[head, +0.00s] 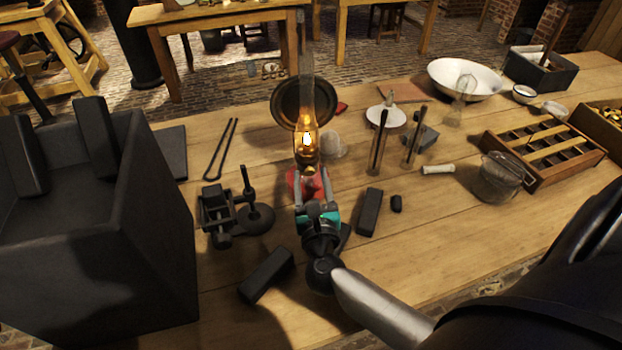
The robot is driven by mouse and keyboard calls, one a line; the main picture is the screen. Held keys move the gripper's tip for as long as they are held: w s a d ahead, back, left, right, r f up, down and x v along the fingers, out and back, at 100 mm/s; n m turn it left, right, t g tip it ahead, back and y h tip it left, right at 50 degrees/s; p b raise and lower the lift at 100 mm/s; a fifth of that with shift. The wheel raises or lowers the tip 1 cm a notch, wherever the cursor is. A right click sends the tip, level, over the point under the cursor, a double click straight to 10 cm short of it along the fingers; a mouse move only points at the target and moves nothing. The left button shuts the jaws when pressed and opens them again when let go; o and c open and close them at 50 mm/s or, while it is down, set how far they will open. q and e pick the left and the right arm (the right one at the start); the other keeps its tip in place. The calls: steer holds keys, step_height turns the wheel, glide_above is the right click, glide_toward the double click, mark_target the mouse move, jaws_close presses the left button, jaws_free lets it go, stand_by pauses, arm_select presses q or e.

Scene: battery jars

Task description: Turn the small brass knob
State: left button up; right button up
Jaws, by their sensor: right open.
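An oil lamp stands upright near the middle of the table, with a lit flame, a tall glass chimney (306,85) and a brass burner (306,156). A dark round reflector (283,103) is behind it. The small brass knob cannot be made out; it is either too small or hidden by my gripper. My right gripper (312,178) is open, with its fingers pointing at the lamp just below the burner. I cannot tell whether the fingers touch the lamp. A red piece (293,182) shows beside the gripper, partly hidden. My left gripper is not in view.
Left of the lamp are a dark metal stand (218,215) and black tongs (220,150). Dark blocks (267,276) lie close to my right arm. A large dark box (150,220) fills the left. A metal bucket (497,178) and wooden tray (578,163) are at right.

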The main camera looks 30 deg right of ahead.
steer(key=shift+c, duration=0.2)
jaws_close()
steer(key=shift+n, duration=0.3)
steer(key=n+p, duration=0.2)
steer(key=n, duration=0.1)
steer(key=shift+n, duration=0.3)
steer(key=n+p, duration=0.3)
steer(key=n, duration=0.2)
steer(key=n+p, duration=0.1)
steer(key=n, duration=0.4)
steer(key=shift+p, duration=0.4)
steer(key=shift+n+p, duration=0.8)
steer(key=shift+n, duration=1.5)
